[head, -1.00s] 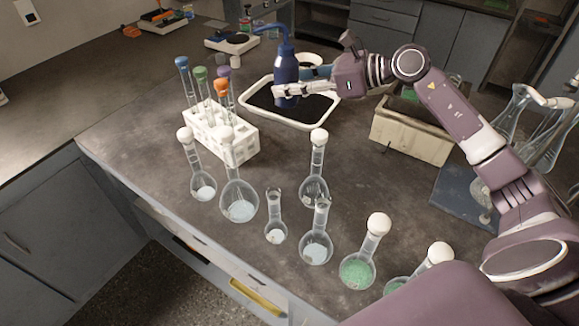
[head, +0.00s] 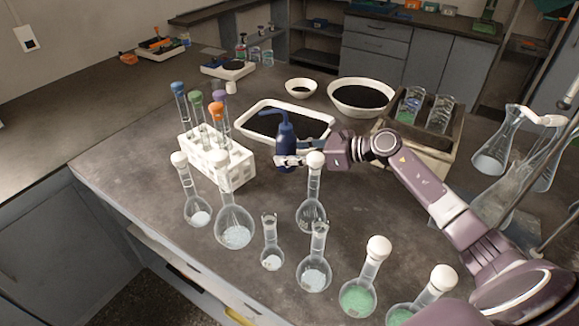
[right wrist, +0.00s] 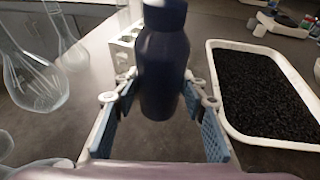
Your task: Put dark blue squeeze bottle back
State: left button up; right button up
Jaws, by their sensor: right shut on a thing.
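The dark blue squeeze bottle (head: 285,147) is upright between the white test-tube rack and the black-filled tray. My right gripper (head: 291,160) is shut around its body. In the right wrist view the bottle (right wrist: 163,72) stands between the two blue-padded fingers (right wrist: 161,112), with its top cut off by the frame edge. I cannot tell whether its base touches the bench. My left gripper is not in view.
The white rack (head: 232,172) with stoppered tubes is to the left. A white tray (head: 247,121) of black grains lies behind. Several glass flasks, including a stoppered one (head: 311,212), stand close in front. A wooden box (head: 452,150) is at right.

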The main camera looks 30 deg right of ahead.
aim_at(295, 168)
jog(key=shift+f, duration=2.65)
jog(key=shift+f, duration=0.15)
jog(key=o, duration=0.6)
jog(key=shift+r, duration=0.3)
jog(key=v, duration=1.2)
jog(key=shift+f, duration=0.15)
